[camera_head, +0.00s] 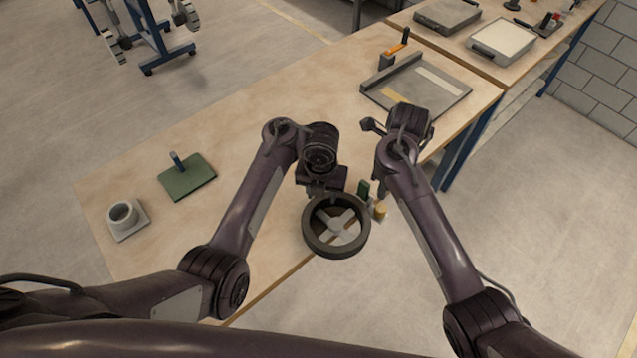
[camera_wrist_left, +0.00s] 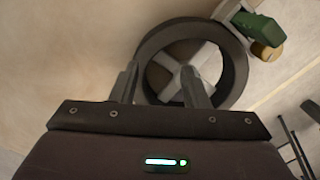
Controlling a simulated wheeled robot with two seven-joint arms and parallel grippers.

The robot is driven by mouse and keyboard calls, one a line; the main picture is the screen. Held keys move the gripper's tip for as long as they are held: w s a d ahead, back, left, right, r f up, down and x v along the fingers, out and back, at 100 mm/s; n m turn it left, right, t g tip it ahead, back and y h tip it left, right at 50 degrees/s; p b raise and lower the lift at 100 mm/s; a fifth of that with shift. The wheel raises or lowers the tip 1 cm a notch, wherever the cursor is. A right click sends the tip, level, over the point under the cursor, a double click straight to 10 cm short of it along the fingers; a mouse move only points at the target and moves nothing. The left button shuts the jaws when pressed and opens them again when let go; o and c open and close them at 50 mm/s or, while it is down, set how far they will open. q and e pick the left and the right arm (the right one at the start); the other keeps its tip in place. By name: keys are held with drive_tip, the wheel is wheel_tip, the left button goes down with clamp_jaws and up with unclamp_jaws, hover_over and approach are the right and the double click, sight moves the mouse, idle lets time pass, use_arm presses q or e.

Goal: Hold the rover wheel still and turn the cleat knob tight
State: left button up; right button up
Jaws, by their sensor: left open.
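The rover wheel (camera_head: 345,251), a dark ring with pale cross spokes, is at the table's front edge. It also shows in the left wrist view (camera_wrist_left: 237,70). My left gripper (camera_wrist_left: 160,84) is open, its two fingers reaching over the wheel's near side. I cannot tell whether they touch it; in the head view the wrist hides the fingers. Beside the wheel are a green block (camera_wrist_left: 258,27) and a brass-coloured round piece (camera_wrist_left: 268,51), perhaps the cleat knob. My right gripper (camera_head: 402,122) is right of and beyond the wheel, apart from it; its fingers are not clear.
A green pad (camera_head: 190,182) with a short upright post and a grey ring on a square base (camera_head: 124,218) are on the table's left. A grey tray (camera_head: 440,98) and an orange-handled tool (camera_head: 396,46) are at the back.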

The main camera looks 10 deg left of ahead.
sight(318, 199)
use_arm(q)
drive_tip(key=m, duration=0.2)
drive_tip(key=w+m, duration=0.1)
drive_tip(key=m, duration=0.1)
drive_tip(key=a+r+m, duration=0.1)
drive_tip(key=m, duration=0.1)
drive_tip(key=shift+w+g, duration=0.3)
drive_tip(key=shift+w, duration=0.1)
drive_tip(key=shift+w+d+f, duration=0.15)
drive_tip(key=shift+w+f, duration=0.05)
drive_tip(key=shift+f, duration=0.25)
drive_tip(key=shift+s+f, duration=0.15)
drive_tip(key=shift+f, duration=0.45)
drive_tip(key=f, duration=0.4)
drive_tip(key=shift+s+a+f, duration=0.15)
drive_tip(key=shift+s+a, duration=0.05)
drive_tip(key=shift+f, duration=0.75)
clamp_jaws()
